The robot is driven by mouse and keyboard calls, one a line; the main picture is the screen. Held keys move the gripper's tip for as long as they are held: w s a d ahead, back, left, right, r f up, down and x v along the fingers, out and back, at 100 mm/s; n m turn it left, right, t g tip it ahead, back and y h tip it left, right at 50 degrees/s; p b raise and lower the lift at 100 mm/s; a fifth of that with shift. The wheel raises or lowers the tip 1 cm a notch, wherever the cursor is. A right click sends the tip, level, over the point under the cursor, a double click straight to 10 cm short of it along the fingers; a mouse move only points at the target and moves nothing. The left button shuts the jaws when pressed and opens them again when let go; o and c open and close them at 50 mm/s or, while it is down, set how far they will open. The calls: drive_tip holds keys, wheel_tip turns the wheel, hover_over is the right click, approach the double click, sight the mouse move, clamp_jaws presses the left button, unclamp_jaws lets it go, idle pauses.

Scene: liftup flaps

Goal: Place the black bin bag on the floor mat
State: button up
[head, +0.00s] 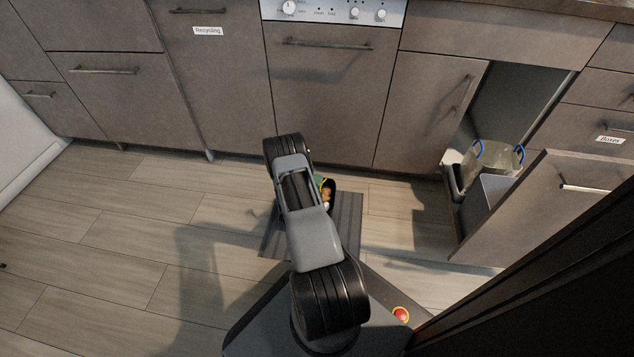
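A dark grey striped floor mat (347,226) lies on the wooden floor in front of the cabinets, partly covered by my arm. A small black bag-like object (332,187), which looks like the black bin bag, shows just right of my arm at the mat's far edge. Yellow, green and orange contents show in its opening. Its left side is hidden by my arm, and I cannot tell whether it rests on the mat or is held above it. My gripper is hidden behind my arm, so its fingers do not show.
At the right, a pull-out cabinet front (545,215) stands open, with a clear bag with blue handles (497,157) and a grey bin (492,187) inside. Closed cabinets line the back, one labelled Recycling (208,31). The wooden floor (120,225) at left is clear.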

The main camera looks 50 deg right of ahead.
drive_tip(key=shift+o, duration=1.3)
drive_tip(key=shift+r, duration=0.1)
drive_tip(key=shift+a+r, duration=0.1)
drive_tip(key=shift+a, duration=0.2)
drive_tip(key=p+v, duration=0.4)
drive_tip(key=v, duration=0.7)
drive_tip(key=s+a+r+m+g+y, duration=0.1)
drive_tip(key=a+r+m+g+y, duration=0.3)
drive_tip(key=r+m, duration=0.6)
drive_tip(key=s+a+r+m+g+y, duration=0.1)
drive_tip(key=r+m+g, duration=0.4)
drive_tip(key=r+m, duration=0.55)
drive_tip(key=s+a+r+m+t+y, duration=0.2)
drive_tip(key=a+r+m+t+y, duration=0.2)
drive_tip(key=a+m, duration=0.5)
drive_tip(key=s+a+r+m+t+y, duration=0.3)
drive_tip(key=a+r+m+t+y, duration=0.1)
drive_tip(key=a+r+m+y, duration=0.4)
drive_tip(key=a+r+m, duration=0.1)
drive_tip(key=a+r, duration=0.1)
drive_tip(key=a, duration=0.1)
drive_tip(key=shift+y, duration=0.3)
